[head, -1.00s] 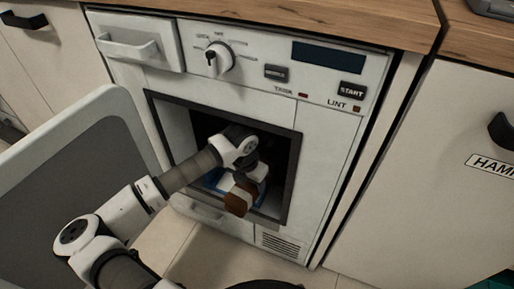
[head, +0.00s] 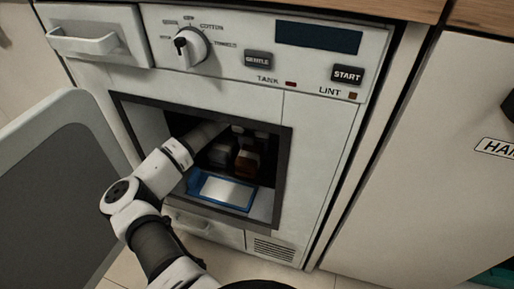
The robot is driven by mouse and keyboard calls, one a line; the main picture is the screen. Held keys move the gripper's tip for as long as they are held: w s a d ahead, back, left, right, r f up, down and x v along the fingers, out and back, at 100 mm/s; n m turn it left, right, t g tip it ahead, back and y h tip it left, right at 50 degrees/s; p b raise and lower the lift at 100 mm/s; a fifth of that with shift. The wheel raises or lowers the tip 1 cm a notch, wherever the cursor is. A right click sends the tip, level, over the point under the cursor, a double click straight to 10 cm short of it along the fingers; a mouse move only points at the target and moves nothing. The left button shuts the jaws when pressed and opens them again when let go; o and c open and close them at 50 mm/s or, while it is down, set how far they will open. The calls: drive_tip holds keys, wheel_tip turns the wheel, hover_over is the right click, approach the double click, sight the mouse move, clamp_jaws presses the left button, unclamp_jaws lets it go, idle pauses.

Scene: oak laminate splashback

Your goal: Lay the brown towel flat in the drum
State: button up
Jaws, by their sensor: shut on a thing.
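Much of the drum's inside is in shadow, so I cannot tell whether the towel touches the drum floor. My arm enters through the left part of the opening and hides some of it.
A pale flat thing with a blue border (head: 228,192) lies at the front of the opening, below the towel. The dryer door (head: 62,190) stands open at the left. The opening's dark frame (head: 283,165) is close on the right. A drawer (head: 92,35) is above left.

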sight(257, 145)
drive_tip(key=w, duration=0.1)
drive_tip(key=w+d, duration=0.1)
drive_tip(key=w, duration=0.1)
drive_tip(key=shift+w, duration=0.15)
drive_tip(key=shift+f+b, duration=1.15)
drive_tip(key=shift+f, duration=0.6)
drive_tip(key=shift+f, duration=0.1)
drive_tip(key=o, duration=1.1)
drive_tip(key=shift+f, duration=0.1)
drive_tip(key=shift+s+a+r+p, duration=0.15)
drive_tip(key=shift+r+p, duration=0.35)
drive_tip(key=shift+r, duration=0.8)
drive_tip(key=shift+s+d+r+p, duration=0.15)
drive_tip(key=shift+r+p, duration=0.3)
drive_tip(key=shift+r, duration=0.85)
drive_tip(key=shift+s+a+r+p, duration=0.2)
drive_tip(key=shift+r+p, duration=0.3)
drive_tip(key=shift+r, duration=0.8)
